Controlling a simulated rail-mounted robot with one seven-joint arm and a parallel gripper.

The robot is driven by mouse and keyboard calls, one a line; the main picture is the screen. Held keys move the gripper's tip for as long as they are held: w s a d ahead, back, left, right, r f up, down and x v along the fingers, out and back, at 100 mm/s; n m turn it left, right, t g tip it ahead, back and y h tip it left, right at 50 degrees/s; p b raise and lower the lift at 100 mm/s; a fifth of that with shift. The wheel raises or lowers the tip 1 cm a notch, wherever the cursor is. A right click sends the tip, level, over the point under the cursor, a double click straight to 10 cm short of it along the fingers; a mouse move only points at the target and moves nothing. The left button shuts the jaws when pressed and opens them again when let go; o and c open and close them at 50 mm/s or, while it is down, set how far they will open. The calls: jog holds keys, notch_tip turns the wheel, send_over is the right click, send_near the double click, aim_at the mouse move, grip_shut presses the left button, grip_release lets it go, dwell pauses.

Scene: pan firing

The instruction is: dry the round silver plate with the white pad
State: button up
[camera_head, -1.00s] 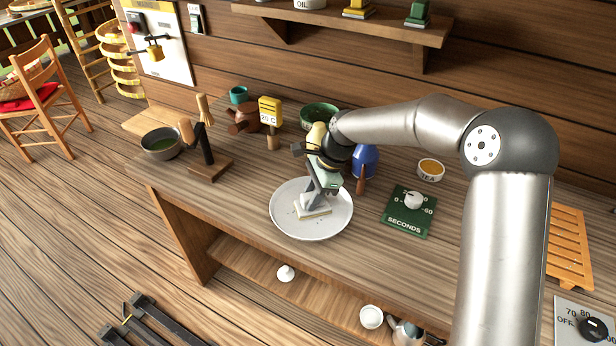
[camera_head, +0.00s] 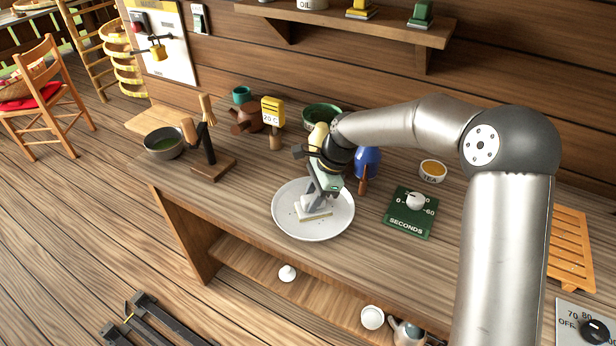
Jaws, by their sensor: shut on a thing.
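The round silver plate (camera_head: 337,223) lies flat on the wooden counter, near its front edge. A few small dark specks show on its surface. My gripper (camera_head: 318,200) points down over the plate and is shut on the white pad (camera_head: 314,214). The pad lies low over the plate's middle and seems to touch it. The gripper and pad hide part of the plate's centre.
A blue vessel (camera_head: 367,161) is close behind my gripper. A wooden stand (camera_head: 212,167) and a dark bowl (camera_head: 164,143) are left.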

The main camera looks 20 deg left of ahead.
jog(key=shift+w+d+p, duration=0.15)
jog(key=shift+w+p, duration=0.1)
jog(key=shift+w, duration=0.45)
jog(key=shift+w+d+p, duration=0.15)
jog(key=shift+w+p, duration=0.1)
jog(key=shift+w, duration=0.45)
notch_tip(320, 180, up, 8)
jog(key=p, duration=0.5)
